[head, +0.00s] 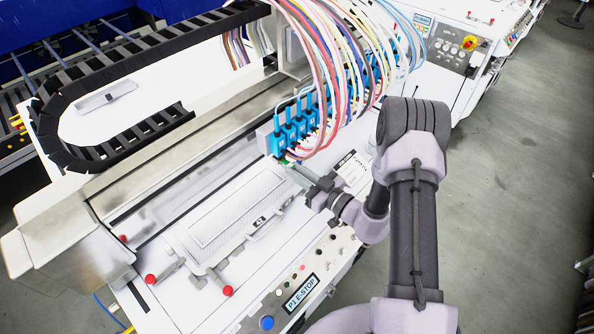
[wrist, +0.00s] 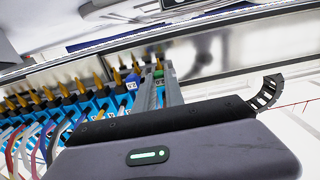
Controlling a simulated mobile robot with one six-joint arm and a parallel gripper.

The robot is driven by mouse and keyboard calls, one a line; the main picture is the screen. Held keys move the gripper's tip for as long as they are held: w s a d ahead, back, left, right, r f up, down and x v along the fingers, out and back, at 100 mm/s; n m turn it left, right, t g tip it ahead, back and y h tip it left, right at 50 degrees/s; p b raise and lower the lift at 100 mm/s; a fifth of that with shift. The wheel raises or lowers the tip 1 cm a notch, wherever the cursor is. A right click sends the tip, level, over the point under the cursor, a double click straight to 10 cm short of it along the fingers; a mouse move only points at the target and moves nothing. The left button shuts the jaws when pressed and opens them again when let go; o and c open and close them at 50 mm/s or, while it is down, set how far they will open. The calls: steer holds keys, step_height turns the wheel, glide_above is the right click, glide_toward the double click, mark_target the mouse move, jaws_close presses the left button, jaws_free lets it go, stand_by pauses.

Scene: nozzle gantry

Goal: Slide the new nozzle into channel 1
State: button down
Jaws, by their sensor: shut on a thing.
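My gripper (head: 291,166) is at the near end of the row of blue nozzle blocks (head: 297,128) on the gantry. In the wrist view, my gripper's grey fingers (wrist: 159,92) are shut on the new nozzle (wrist: 158,73), which shows a green part and a brass tip. The nozzle is at the right end of the row, beside a block labelled 2 (wrist: 131,86). Channel 1 itself is largely hidden by the fingers and nozzle. I cannot tell how far into the channel the nozzle sits.
Several brass-tipped nozzles (wrist: 65,90) fill the row to the left. Coloured tubes (head: 325,60) arch above the blocks and hang close to my gripper. A white tray (head: 235,205) lies in front, with red knobs (head: 150,279) near it. A black cable chain (head: 60,130) is behind.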

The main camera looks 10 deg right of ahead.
steer(key=shift+f, duration=0.1)
steer(key=c, duration=1.3)
jaws_free()
steer(key=shift+c, duration=0.2)
steer(key=shift+s+d, duration=0.1)
